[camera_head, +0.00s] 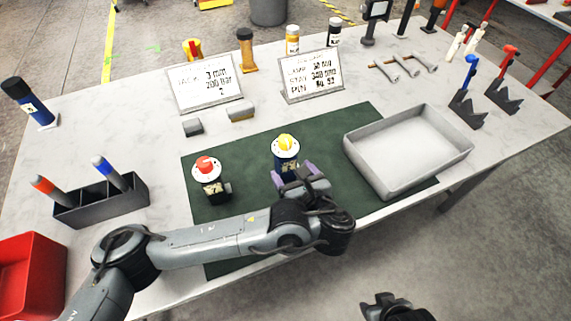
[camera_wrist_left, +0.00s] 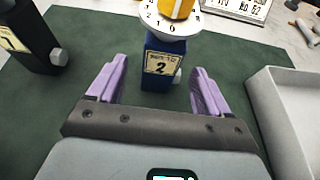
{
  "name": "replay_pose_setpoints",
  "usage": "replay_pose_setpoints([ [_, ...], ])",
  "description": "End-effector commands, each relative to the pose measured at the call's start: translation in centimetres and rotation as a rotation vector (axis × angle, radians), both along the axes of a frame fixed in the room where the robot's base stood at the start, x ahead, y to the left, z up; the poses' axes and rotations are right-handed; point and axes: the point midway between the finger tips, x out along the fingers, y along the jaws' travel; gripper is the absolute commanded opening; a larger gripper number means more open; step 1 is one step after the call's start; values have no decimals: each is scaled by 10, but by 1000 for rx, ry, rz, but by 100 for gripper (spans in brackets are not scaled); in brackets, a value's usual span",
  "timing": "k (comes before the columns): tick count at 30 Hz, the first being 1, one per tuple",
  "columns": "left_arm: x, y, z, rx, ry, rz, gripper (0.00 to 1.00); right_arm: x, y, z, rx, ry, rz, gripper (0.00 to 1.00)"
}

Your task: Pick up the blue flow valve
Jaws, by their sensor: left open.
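The blue flow valve (camera_head: 285,152) stands upright on the green mat (camera_head: 242,242), with a white dial and a yellow knob on top. In the left wrist view its blue body (camera_wrist_left: 164,64) carries a label reading 2, and its top is cut off. My left gripper (camera_head: 293,175) is open just in front of the valve. In the left wrist view the purple fingers (camera_wrist_left: 160,76) point at the valve, one to each side, with gaps between them and its body. My right gripper (camera_head: 390,304) is at the bottom edge, dark and partly cut off.
A black valve with a red knob (camera_head: 206,167) stands left of the blue one; its body (camera_wrist_left: 32,38) shows in the wrist view. A grey tray (camera_head: 377,185) lies to the right. Two sign boards (camera_head: 312,73) stand behind. A dark holder (camera_head: 127,202) with markers is at left.

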Motion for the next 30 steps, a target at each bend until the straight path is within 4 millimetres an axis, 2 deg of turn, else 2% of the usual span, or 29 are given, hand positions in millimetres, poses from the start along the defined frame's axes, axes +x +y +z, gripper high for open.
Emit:
replay_pose_setpoints([
  [7,12,5,-7,1,0,1,79,0,0,-6,0,0,0,43],
  [16,44,16,-20,-1,1,0,79,0,0,-18,0,0,0,43],
  [26,50,18,-21,-1,2,-2,79,0,0,-19,0,0,0,43],
  [30,50,18,-21,-1,2,-2,60,0,0,-19,0,0,0,43],
])
